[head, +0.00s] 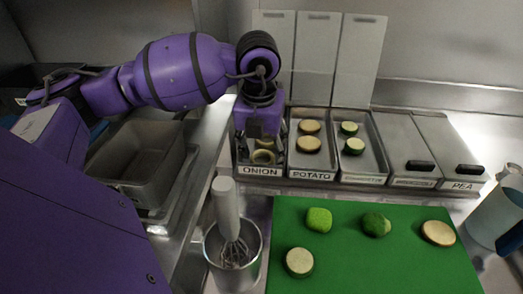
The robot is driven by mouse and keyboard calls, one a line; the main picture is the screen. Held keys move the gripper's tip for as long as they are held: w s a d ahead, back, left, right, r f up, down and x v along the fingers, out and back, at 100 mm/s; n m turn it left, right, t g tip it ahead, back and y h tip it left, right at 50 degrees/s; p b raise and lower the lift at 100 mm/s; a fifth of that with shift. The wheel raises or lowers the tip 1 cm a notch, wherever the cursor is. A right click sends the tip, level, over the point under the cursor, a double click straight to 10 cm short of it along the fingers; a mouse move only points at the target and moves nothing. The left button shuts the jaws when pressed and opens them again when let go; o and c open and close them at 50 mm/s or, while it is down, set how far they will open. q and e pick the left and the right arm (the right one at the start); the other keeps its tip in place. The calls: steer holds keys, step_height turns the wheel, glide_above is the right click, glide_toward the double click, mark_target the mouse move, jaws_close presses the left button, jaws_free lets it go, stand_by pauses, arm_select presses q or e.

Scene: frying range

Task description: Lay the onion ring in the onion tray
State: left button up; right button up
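The onion tray (258,171), labelled ONION, is the leftmost of the open trays at the back of the counter. My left gripper (262,148) points down over it, with its fingers low at the tray's opening. A pale onion ring (262,157) shows inside the tray below the gripper. Another pale ring shape shows just behind it, between the fingers and partly hidden. I cannot tell whether the fingers touch or grip a ring. My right gripper is not in view.
The potato tray (312,175) and another open tray (362,179) hold slices; two lidded trays stand further right. A green board (350,255) carries several vegetable pieces. A whisk stands in a metal pot (212,247). A jug (496,212) is at the right edge.

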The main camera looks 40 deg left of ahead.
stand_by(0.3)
arm_select(q)
step_height(320, 180, up, 12)
steer(key=s, duration=0.1)
steer(key=shift+s+d, duration=0.15)
steer(key=shift+d, duration=0.15)
